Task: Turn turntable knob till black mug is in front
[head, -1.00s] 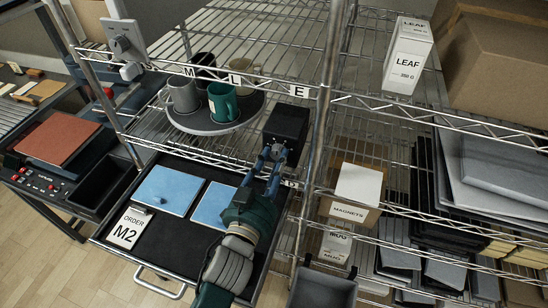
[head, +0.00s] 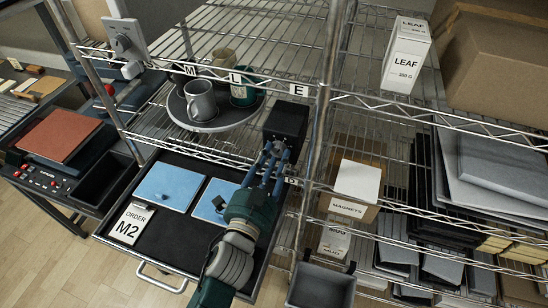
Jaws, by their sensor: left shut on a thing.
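The round grey turntable (head: 222,124) sits on the wire shelf and bears several mugs. The black mug (head: 180,78) is at its left back, mostly hidden behind the shelf rail and the M label. A grey mug (head: 202,104) stands at the front, a dark green mug (head: 241,97) at the right and a beige mug (head: 223,60) at the back. A black box (head: 287,121) stands right of the turntable. My left gripper (head: 270,150) is shut at the box's front face, on the knob, which its fingers largely hide. My right gripper is not in view.
Below the turntable is a pulled-out black drawer (head: 150,240) with two blue pads (head: 170,187) and an ORDER M2 card (head: 130,224). A shelf post (head: 322,130) rises close right of the black box. Shelf rails cross in front of the mugs.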

